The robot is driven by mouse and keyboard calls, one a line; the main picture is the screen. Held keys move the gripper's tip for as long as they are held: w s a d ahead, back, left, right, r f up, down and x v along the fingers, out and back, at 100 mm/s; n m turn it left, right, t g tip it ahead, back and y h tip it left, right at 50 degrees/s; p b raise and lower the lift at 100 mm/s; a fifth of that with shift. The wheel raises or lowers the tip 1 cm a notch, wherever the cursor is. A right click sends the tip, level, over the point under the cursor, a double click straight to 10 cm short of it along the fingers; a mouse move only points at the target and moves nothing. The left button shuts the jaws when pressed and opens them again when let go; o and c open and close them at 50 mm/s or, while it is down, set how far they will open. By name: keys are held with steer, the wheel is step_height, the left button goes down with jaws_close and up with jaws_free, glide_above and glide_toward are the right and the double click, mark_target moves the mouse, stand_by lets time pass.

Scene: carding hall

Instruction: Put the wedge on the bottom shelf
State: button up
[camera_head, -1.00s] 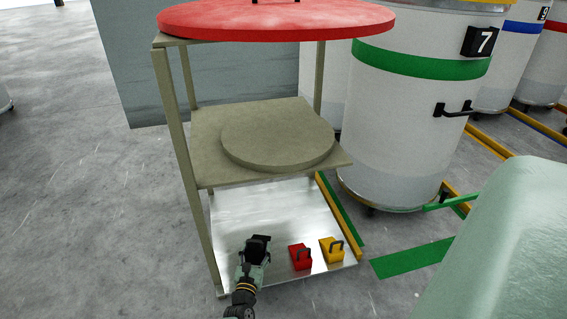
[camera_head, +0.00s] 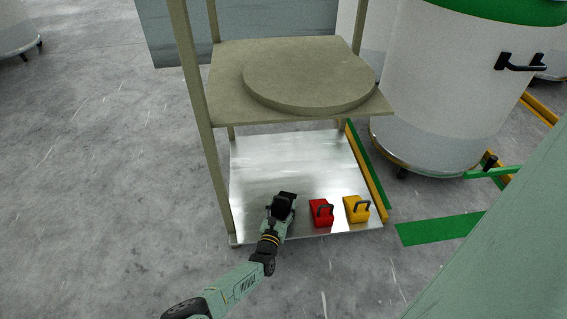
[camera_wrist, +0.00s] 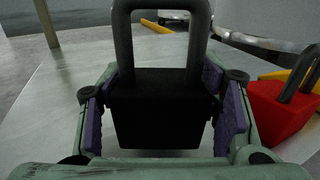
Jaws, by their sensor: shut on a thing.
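My gripper (camera_head: 281,209) is shut on a black wedge (camera_head: 285,200) with a handle. In the wrist view the wedge (camera_wrist: 160,115) sits between the two purple-padded fingers, its dark handle pointing up. The bottom shelf (camera_head: 285,160) is a shiny metal plate at the base of an olive rack. My gripper holds the black wedge over the front left part of this shelf; I cannot tell whether its underside touches the plate. A red wedge (camera_head: 321,214) and a yellow wedge (camera_head: 356,209) stand on the shelf to its right.
The olive middle shelf (camera_head: 225,85) with a round disc (camera_head: 310,78) is above the bottom shelf. A rack post (camera_head: 205,130) rises on the left. A white drum (camera_head: 435,110) stands to the right. The back of the bottom shelf is clear.

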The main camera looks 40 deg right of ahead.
mark_target(280, 217)
steer(key=shift+f+b, duration=0.6)
steer(key=shift+f, duration=0.95)
steer(key=shift+f, duration=0.15)
steer(key=o, duration=1.5)
steer(key=shift+a+r, duration=0.1)
steer(key=shift+r, duration=0.1)
steer(key=p+v, duration=0.4)
steer(key=v, duration=0.8)
steer(key=shift+f, duration=0.1)
